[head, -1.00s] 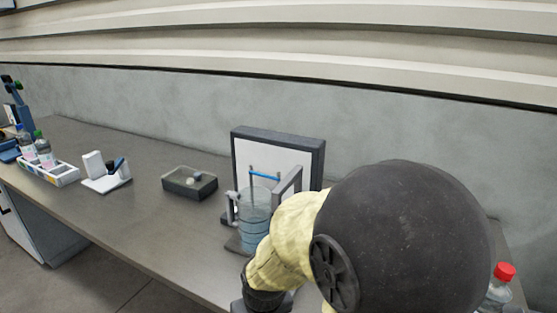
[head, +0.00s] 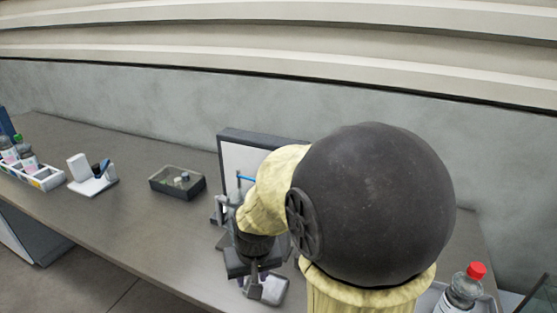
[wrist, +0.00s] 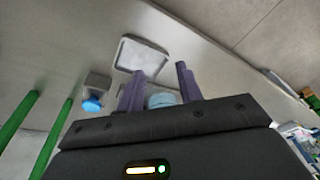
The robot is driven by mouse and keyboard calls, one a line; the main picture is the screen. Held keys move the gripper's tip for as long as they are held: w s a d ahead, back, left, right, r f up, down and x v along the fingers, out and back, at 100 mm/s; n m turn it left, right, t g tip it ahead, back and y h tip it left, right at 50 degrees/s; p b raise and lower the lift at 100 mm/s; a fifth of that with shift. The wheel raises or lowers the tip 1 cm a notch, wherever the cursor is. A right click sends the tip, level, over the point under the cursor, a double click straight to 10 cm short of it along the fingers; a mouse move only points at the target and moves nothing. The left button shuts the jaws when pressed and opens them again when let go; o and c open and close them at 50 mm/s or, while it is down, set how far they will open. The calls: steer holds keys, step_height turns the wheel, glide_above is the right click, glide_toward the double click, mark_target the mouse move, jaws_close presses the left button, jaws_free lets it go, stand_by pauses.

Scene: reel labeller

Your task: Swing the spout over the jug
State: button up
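The blue tube of the spout (head: 245,178) shows in the head view in front of a white panel with a dark frame (head: 232,152). My arm covers most of the stand. The jug is almost wholly hidden behind my arm; only greyish parts show at its left. My gripper (head: 257,278) points down in front of the stand, near the table's front edge. In the wrist view its two purple-grey fingers (wrist: 158,80) are apart. A pale blue round thing (wrist: 162,100) shows between them; I cannot tell whether it is the jug or whether they touch it.
A dark open box (head: 177,183), a white holder (head: 92,178) and a white rack with bottles (head: 45,180) stand to the left. A red-capped bottle (head: 463,290) is at the right. The wrist view shows a white tray (wrist: 141,55) and a blue-topped grey block (wrist: 92,103).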

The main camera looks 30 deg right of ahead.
steer(key=w+d+r+m+p, duration=0.2)
steer(key=d+r+p, duration=0.2)
steer(key=r, duration=0.7)
steer(key=w+d+r+m+y+p, duration=0.1)
steer(key=d+r+p, duration=0.4)
steer(key=r, duration=0.6)
steer(key=w+d+r+m+p, duration=0.3)
steer(key=d+r+m+p, duration=0.2)
steer(key=r, duration=0.6)
steer(key=shift+w+r+g+p, duration=0.2)
steer(key=shift+w+g+p, duration=0.1)
steer(key=shift+p, duration=0.65)
steer(key=shift+f, duration=0.15)
steer(key=w+f, duration=0.1)
steer(key=f, duration=0.4)
steer(key=a+f+p, duration=0.1)
steer(key=f, duration=0.5)
steer(key=w+a+f+p, duration=0.1)
steer(key=f, duration=0.5)
steer(key=shift+w+a, duration=0.1)
steer(key=shift+w, duration=0.2)
steer(key=shift+r, duration=0.1)
jaws_close()
